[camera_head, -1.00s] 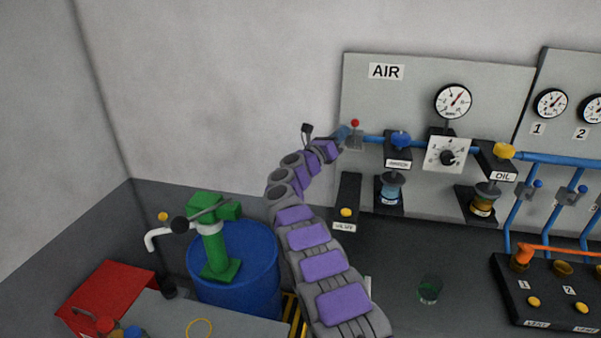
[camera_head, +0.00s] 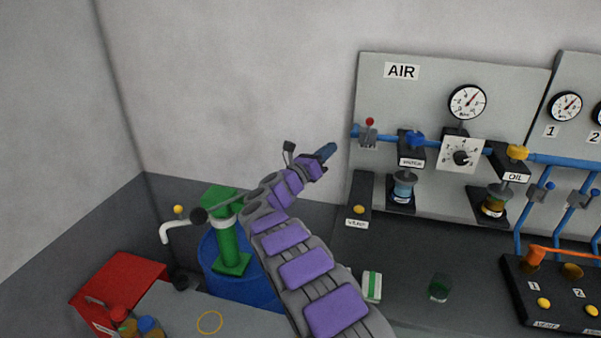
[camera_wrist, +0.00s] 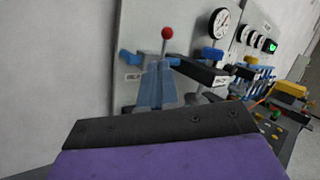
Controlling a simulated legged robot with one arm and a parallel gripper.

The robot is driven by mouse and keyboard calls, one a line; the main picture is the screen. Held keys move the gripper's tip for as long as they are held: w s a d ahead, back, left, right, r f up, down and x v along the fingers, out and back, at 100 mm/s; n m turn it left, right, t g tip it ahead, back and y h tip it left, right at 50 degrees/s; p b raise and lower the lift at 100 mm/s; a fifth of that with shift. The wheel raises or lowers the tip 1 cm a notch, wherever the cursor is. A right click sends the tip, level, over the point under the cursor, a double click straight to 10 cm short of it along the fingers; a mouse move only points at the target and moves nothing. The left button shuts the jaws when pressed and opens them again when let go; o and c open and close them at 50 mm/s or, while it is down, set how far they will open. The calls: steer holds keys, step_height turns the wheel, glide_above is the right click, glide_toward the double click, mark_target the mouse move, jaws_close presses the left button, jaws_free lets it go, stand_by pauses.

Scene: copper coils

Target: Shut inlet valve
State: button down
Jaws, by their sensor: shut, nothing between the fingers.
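The inlet valve (camera_head: 368,134) sits at the left end of the blue pipe on the AIR panel. Its lever stands upright with a red ball on top. The valve's red ball also shows in the wrist view (camera_wrist: 167,33), above and beyond my fingers. My gripper (camera_head: 328,149) has blue fingers and is left of the valve, a little lower, with a gap between them in the head view. In the wrist view my gripper (camera_wrist: 156,85) is shut and empty, and its fingers hide part of the valve's lower body.
The AIR panel (camera_head: 420,72) carries a pressure gauge (camera_head: 467,102), a blue knob, a dial and a yellow knob along the pipe. A black box with a yellow button (camera_head: 359,209) is below the valve. A blue drum with a green pump (camera_head: 228,245) stands at left. The wall left of the panel is bare.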

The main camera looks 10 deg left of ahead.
steer(key=p+v, duration=0.1)
steer(key=v, duration=0.9)
steer(key=shift+s, duration=0.4)
steer(key=shift+f, duration=0.1)
